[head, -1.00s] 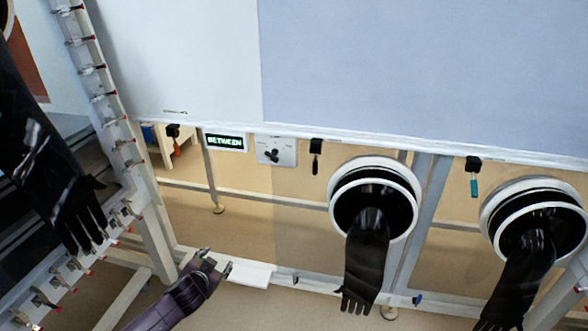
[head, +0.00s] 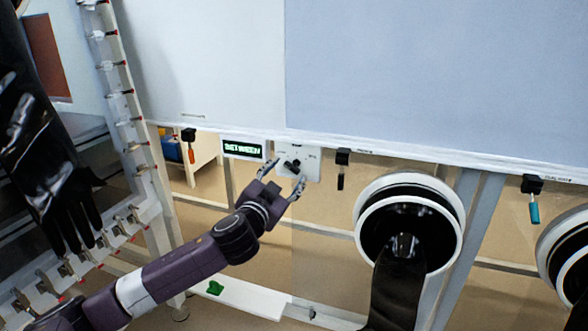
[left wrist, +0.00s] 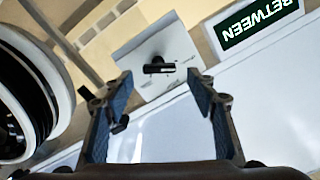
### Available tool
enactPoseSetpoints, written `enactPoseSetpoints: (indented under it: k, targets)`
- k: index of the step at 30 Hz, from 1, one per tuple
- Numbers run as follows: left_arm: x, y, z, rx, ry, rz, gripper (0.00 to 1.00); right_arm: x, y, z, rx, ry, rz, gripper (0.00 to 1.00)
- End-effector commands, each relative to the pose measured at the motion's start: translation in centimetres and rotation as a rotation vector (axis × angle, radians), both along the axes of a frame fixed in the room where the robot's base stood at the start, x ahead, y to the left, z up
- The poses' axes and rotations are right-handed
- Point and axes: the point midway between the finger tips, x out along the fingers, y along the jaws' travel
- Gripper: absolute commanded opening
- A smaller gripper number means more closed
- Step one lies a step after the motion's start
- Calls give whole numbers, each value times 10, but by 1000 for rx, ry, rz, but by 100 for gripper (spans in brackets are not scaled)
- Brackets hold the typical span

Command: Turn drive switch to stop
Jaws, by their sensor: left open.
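The drive switch is a black knob (head: 293,164) on a pale square plate (head: 312,163) below the white panels. In the left wrist view the knob (left wrist: 159,68) shows as a dark bar on its plate (left wrist: 182,47). A display (head: 244,149) left of the switch reads BETWEEN; it also shows in the left wrist view (left wrist: 260,22). My left gripper (head: 285,178) is open and empty, just below and in front of the knob. In the left wrist view the knob lies between and beyond the fingertips (left wrist: 160,82), apart from them. My right gripper is out of view.
A round glove port (head: 365,228) with a hanging black glove (head: 398,290) is right of the switch. A black-handled tool (head: 341,168) hangs between them. An orange-handled one (head: 190,150) hangs left of the display. A white ledge (head: 250,300) runs below.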

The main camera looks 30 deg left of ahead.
Motion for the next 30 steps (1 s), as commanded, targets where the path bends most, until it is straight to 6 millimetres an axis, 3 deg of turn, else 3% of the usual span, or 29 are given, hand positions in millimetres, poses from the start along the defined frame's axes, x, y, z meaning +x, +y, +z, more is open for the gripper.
enactPoseSetpoints:
  k: [9,22,30]
  targets:
    - [37,9,-1,-1,1,0,52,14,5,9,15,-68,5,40]
    - [45,10,-1,0,2,-1,52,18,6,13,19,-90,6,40]
    - [44,10,-1,0,2,-1,25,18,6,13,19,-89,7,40]
